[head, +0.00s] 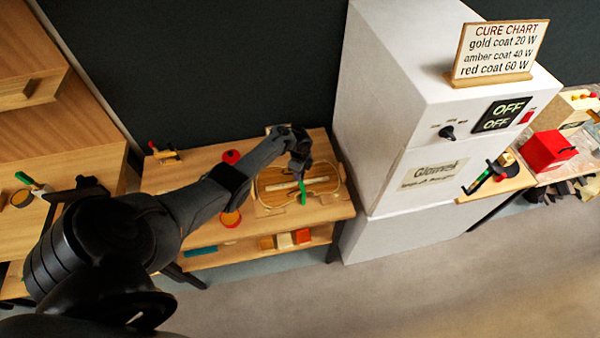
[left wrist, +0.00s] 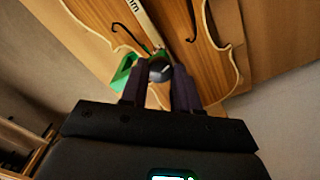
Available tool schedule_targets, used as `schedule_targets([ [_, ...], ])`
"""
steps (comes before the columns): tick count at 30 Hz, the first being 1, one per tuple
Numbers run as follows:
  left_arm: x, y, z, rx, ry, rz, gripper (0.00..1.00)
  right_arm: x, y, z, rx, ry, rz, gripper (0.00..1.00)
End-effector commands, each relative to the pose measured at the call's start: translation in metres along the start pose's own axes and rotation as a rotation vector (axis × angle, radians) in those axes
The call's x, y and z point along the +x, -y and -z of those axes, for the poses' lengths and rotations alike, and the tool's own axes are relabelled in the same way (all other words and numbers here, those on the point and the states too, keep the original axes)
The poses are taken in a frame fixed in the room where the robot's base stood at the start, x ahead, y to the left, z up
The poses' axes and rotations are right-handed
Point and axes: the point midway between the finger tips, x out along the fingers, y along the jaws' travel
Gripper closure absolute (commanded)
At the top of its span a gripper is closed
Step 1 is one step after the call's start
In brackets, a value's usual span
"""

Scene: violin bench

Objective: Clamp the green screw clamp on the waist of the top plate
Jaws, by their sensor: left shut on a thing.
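The top plate (head: 327,178), a pale wooden violin plate with f-holes, lies on the middle bench. It also fills much of the left wrist view (left wrist: 195,72). The green screw clamp (head: 303,192) is at the plate, and its green frame (left wrist: 124,72) shows left of the fingers in the left wrist view. My left gripper (head: 299,172) is over the plate, shut on the clamp's dark screw end. The fingers (left wrist: 159,82) lie on either side of it. The clamp's jaws are partly hidden, so I cannot tell whether they grip the plate edge. My right gripper is not in view.
A tall white cabinet (head: 400,130) stands just right of the bench (head: 200,165). A red-and-dark clamp (head: 165,154) and round red pots (head: 231,156) sit on the bench. Colored blocks (head: 284,240) lie on the lower shelf.

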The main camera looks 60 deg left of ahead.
Motion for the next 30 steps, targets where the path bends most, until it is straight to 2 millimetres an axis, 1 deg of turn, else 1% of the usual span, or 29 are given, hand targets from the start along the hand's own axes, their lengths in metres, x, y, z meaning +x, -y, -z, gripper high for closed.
schedule_targets([
  [6,0.001,0.001,-0.002,0.194,0.003,0.0,1.0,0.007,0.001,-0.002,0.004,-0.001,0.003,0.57],
  [15,0.001,0.0,-0.001,0.389,0.002,0.0,1.0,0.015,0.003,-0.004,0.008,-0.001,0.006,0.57],
  [22,0.001,0.0,-0.001,0.465,0.002,0.0,1.0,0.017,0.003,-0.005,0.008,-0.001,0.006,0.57],
  [30,0.0,0.0,0.0,0.487,0.001,0.0,1.0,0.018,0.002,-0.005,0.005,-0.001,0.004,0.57],
])
